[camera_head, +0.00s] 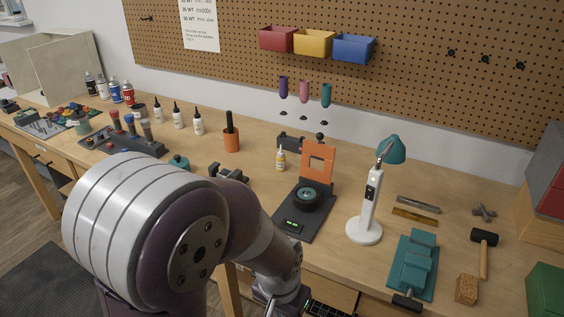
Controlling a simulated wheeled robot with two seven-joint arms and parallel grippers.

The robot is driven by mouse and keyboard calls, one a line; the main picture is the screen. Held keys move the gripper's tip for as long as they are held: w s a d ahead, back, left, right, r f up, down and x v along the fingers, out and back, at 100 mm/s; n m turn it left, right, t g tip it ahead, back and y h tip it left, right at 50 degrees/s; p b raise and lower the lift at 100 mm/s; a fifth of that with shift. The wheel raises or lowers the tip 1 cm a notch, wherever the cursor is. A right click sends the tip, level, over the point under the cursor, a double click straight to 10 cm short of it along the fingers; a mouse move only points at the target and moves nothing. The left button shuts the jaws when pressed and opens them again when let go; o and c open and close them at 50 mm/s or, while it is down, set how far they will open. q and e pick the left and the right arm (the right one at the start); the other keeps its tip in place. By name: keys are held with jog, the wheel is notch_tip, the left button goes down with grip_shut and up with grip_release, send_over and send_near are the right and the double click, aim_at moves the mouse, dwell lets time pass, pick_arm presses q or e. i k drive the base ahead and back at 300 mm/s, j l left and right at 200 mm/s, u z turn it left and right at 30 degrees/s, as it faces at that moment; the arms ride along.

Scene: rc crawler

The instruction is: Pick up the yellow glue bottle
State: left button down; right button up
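A small yellow glue bottle (281,159) with a pale tip stands upright on the wooden workbench (255,180). It is left of an orange upright frame and right of an orange cup. Nothing touches it. My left arm fills the lower left and middle of the view, with its wrist reaching down past the bench's front edge. Its fingertips are below the picture and cannot be seen. My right gripper is not in view.
The orange frame stands on a black device (305,215). A white lamp (369,205), a teal vise (413,265) and a hammer (484,250) are to the right. An orange cup (231,140) and several white bottles stand left. Coloured bins (313,42) hang on the pegboard.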

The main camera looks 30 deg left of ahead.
aim_at(280, 160)
jog(key=i+j+u, duration=0.1)
jog(key=j, duration=0.35)
jog(key=i+j+u, duration=0.1)
jog(key=i+j, duration=0.15)
jog(key=j, duration=0.2)
jog(key=i+j+u, duration=0.1)
jog(key=j, duration=0.3)
jog(key=i+j+u, duration=0.15)
jog(key=i+j, duration=0.15)
jog(key=i+j+u, duration=0.1)
jog(key=i+j, duration=0.15)
jog(key=j, duration=0.25)
